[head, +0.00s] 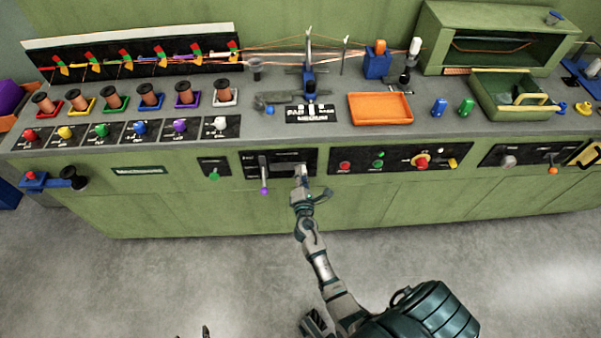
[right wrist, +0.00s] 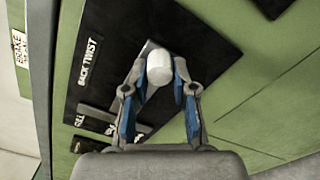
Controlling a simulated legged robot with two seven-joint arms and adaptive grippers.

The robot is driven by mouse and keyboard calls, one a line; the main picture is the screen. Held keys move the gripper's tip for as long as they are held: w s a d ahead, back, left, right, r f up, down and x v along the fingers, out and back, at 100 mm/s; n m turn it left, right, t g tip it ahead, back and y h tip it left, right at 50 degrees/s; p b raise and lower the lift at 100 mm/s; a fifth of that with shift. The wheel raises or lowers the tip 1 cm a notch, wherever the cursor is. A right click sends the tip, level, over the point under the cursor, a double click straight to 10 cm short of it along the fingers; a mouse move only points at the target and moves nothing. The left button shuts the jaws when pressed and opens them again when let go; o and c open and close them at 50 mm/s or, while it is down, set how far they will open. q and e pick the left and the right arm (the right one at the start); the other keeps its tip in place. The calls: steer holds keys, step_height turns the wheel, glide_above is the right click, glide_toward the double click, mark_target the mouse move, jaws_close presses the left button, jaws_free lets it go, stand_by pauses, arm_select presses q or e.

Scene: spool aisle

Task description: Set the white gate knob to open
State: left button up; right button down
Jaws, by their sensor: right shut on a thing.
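The white gate knob (head: 220,124) stands on its black labelled plate at the right end of a row of coloured knobs on the green bench's top. My right gripper (head: 301,172) is away from it, at the bench's front face. In the right wrist view my right gripper (right wrist: 160,85) is shut on a white cylindrical handle (right wrist: 158,66) on a black panel lettered "BACK TWIST". The gate knob's lettering is too small to read. Only dark tips of my left gripper (head: 193,334) show at the bottom edge of the head view, standing apart with nothing seen between them.
A purple-tipped lever (head: 264,182) hangs left of my right gripper on the same front panel. Copper spools (head: 151,96) stand behind the knob row. An orange tray (head: 380,108) lies on the bench top to the right. The grey floor in front is clear.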

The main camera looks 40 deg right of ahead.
mark_target(309, 164)
steer(key=shift+w+d+r, duration=0.1)
steer(key=shift+d+r, duration=0.35)
steer(key=shift+w, duration=0.1)
steer(key=shift+a, duration=0.2)
steer(key=shift+d, duration=0.1)
steer(key=shift+s+d+p, duration=0.3)
steer(key=shift+s+d, duration=0.2)
steer(key=shift+d, duration=0.25)
arm_select(q)
steer(key=shift+s+d+f+g, duration=0.1)
steer(key=shift+s+f+g, duration=0.1)
steer(key=shift+s+g, duration=0.35)
arm_select(e)
steer(key=shift+s+d, duration=0.15)
steer(key=shift+d, duration=0.2)
steer(key=c, duration=1)
jaws_free()
steer(key=shift+c, duration=0.2)
steer(key=shift+o, duration=0.5)
steer(key=shift+s, duration=0.1)
arm_select(q)
steer(key=shift+f, duration=0.1)
arm_select(e)
steer(key=shift+a+f, duration=0.1)
steer(key=shift+f, duration=0.1)
